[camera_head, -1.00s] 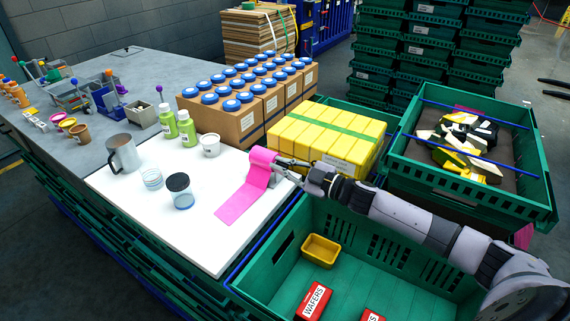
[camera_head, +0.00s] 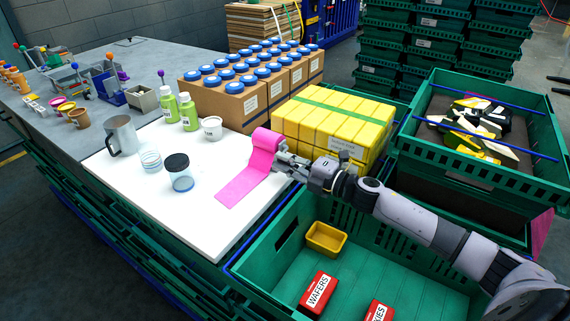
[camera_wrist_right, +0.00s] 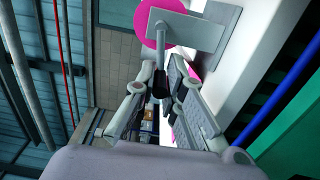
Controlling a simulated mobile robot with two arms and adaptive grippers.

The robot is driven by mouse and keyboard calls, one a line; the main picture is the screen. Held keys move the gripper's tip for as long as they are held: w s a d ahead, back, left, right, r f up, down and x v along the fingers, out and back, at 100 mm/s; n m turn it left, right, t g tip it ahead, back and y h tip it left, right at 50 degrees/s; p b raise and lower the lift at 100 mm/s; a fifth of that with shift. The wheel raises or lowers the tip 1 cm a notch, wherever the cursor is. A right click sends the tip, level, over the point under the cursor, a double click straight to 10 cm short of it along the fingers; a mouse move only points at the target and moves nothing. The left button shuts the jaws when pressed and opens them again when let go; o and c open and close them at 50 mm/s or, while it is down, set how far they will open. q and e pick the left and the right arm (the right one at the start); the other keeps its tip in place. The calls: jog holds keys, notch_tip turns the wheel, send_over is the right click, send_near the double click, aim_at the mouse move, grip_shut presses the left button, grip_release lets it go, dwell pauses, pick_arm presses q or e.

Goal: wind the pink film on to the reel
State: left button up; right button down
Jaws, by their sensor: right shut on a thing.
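The pink film (camera_head: 243,188) lies as a flat strip on the white board and runs up to a pink roll on the reel (camera_head: 266,140) at the board's right side. In the right wrist view the roll's pink end (camera_wrist_right: 150,18) shows behind a grey crank plate (camera_wrist_right: 190,33), with a thin handle (camera_wrist_right: 154,48) reaching down between the fingers. My right gripper (camera_head: 284,162) is beside the reel, and it also shows in the right wrist view (camera_wrist_right: 163,85). My left gripper is not in view.
A yellow pack (camera_head: 333,125) stands close behind my right gripper. A green crate (camera_head: 345,285) lies under my right arm. A mug (camera_head: 122,135), a black-lidded jar (camera_head: 179,172) and green bottles (camera_head: 187,112) stand on the white board (camera_head: 135,190).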

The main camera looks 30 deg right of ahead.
aim_at(288, 176)
jog(key=n+b, duration=0.1)
jog(key=f+n+b, duration=0.1)
jog(key=n, duration=0.1)
jog(key=f+n+b, duration=0.1)
jog(key=shift+w+d+f+n, duration=0.1)
jog(key=shift+w+d+n, duration=0.05)
jog(key=shift+d+n, duration=0.15)
jog(key=shift+w+d+f+n+b, duration=0.15)
jog(key=shift+d+f+n+b, duration=0.05)
jog(key=shift+n+b, duration=0.7)
jog(key=shift+w+d+f+n+b, duration=0.1)
jog(key=shift+d+f+n+b, duration=0.05)
jog(key=shift+n+b, duration=0.7)
jog(key=shift+n, duration=0.25)
jog(key=c, duration=1.7)
grip_release()
jog(key=shift+o, duration=0.2)
